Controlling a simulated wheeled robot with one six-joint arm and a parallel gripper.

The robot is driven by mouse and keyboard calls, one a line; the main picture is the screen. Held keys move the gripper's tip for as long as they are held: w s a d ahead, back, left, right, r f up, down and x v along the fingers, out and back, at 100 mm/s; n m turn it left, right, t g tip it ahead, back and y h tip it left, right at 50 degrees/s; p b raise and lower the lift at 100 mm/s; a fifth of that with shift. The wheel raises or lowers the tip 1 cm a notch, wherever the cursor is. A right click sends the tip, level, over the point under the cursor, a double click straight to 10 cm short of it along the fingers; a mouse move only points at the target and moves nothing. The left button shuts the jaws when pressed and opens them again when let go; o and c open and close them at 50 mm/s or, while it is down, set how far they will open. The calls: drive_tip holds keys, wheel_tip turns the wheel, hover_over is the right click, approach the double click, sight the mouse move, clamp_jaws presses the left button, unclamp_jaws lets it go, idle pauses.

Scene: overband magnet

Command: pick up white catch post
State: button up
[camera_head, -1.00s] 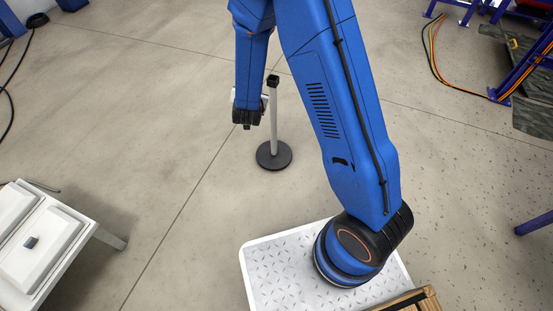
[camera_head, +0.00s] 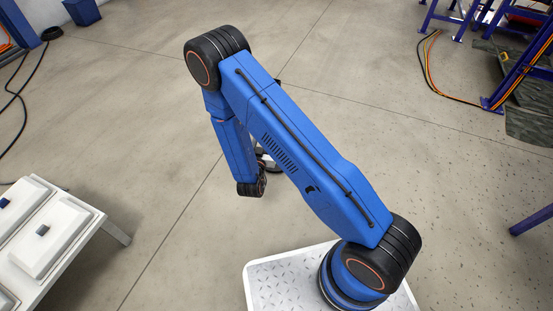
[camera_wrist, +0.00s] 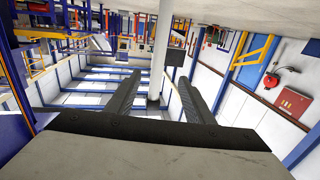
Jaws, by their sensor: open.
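The white catch post (camera_wrist: 159,50) shows in the wrist view as a pale upright shaft in the gap between the two dark fingers of my gripper (camera_wrist: 160,76). The gripper is open, with space visible on both sides of the shaft. Contact cannot be judged. In the head view my arm hides most of the post. My fingers are hidden in that view.
A white table (camera_head: 115,230) with pale lidded boxes stands at the left. Blue frames (camera_head: 440,20) and orange and black cables (camera_head: 428,70) lie at the upper right. A black cable (camera_head: 18,95) lies at the upper left. Open concrete floor surrounds the post.

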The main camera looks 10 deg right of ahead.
drive_tip(key=x, duration=1.7)
drive_tip(key=shift+d+f, duration=0.1)
drive_tip(key=shift+d, duration=0.05)
clamp_jaws()
